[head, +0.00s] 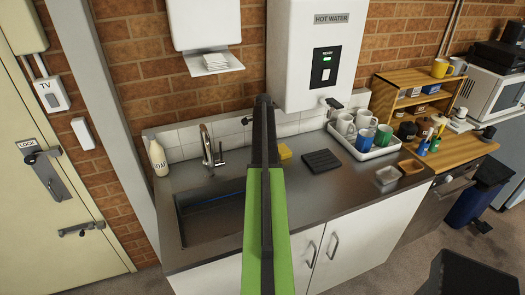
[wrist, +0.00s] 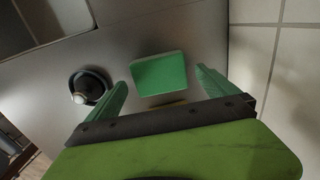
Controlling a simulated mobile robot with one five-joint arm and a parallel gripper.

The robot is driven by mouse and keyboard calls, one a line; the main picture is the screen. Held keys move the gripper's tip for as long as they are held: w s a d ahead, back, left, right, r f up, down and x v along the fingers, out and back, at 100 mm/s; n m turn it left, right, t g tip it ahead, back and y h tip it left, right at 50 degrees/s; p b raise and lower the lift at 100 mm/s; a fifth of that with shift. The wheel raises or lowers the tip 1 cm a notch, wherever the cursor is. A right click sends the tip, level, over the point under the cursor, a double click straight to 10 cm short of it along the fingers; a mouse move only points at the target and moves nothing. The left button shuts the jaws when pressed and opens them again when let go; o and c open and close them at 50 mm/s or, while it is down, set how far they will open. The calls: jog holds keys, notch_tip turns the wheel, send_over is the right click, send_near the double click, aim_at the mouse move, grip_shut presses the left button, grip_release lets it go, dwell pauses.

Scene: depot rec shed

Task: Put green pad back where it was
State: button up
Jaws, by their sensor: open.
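The green pad (wrist: 160,73) lies on the steel worktop in the wrist view, roughly square, close to the white tiled wall. My gripper (wrist: 160,80) is open, with one green finger on each side of the pad in the picture. It is empty, and I cannot tell how high it is above the pad. A yellow strip (wrist: 168,104) shows just below the pad, partly hidden by my gripper. In the head view my arm hides the pad; a yellow block (head: 284,151) shows right of the arm.
A black round thing with a pale knob (wrist: 90,87) is left of the gripper. The sink (head: 205,215) and tap (head: 210,148) are left of my arm. A dark ridged mat (head: 322,161) and a white mug tray (head: 370,150) are right. A water heater (head: 305,60) hangs above.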

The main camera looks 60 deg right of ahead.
notch_tip(320, 180, up, 10)
jog(key=p, duration=0.8)
